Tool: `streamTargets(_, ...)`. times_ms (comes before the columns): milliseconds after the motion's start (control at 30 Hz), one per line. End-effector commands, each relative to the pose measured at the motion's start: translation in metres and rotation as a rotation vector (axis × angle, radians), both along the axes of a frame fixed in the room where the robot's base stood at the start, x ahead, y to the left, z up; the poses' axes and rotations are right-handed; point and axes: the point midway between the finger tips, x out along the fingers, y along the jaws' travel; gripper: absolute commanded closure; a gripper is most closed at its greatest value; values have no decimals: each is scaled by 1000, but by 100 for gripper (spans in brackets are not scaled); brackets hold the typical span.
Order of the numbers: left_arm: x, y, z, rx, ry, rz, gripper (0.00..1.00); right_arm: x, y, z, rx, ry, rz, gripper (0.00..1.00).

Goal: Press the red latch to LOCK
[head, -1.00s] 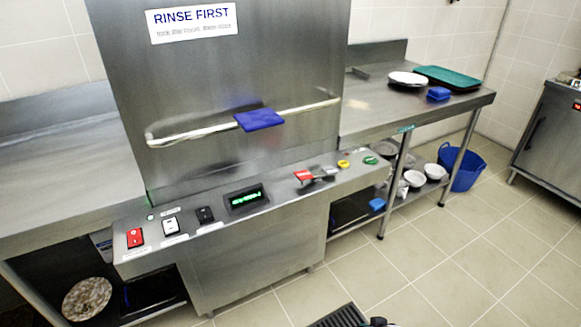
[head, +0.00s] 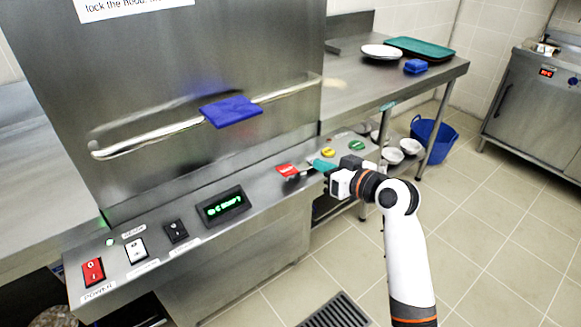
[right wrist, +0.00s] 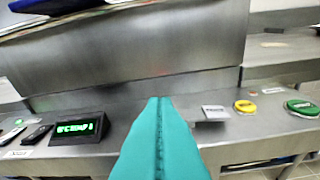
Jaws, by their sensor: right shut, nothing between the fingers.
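The red latch (head: 286,170) sits on the sloping steel control panel (head: 262,190), right of the green display. In the head view my right gripper (head: 318,164) has its teal fingers just right of the latch, close to it. I cannot tell if they touch. In the right wrist view the teal fingers (right wrist: 158,125) are shut together with nothing between them, pointing at the panel. No red of the latch shows there. A small grey labelled plate (right wrist: 214,112) shows right of the fingers. My left gripper is not in view.
The closed steel hood carries a long bar handle with a blue pad (head: 231,111). A green display (head: 222,206), rocker switches, a yellow button (head: 328,152) and a green button (head: 357,145) are on the panel. A side table (head: 385,85) holds dishes and a tray.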

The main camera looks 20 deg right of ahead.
Motion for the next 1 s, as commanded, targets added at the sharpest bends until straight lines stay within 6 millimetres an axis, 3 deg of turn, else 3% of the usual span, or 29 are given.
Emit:
streamTargets(267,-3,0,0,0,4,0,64,15,6,-4,5,3,1,100)
streamTargets(700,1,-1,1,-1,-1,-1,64,93,40,-28,4,5,1,100)
streamTargets(800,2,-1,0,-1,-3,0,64,89,41,-47,4,7,-1,100)
streamTargets(1000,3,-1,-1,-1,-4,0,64,88,42,-63,1,4,-1,100)
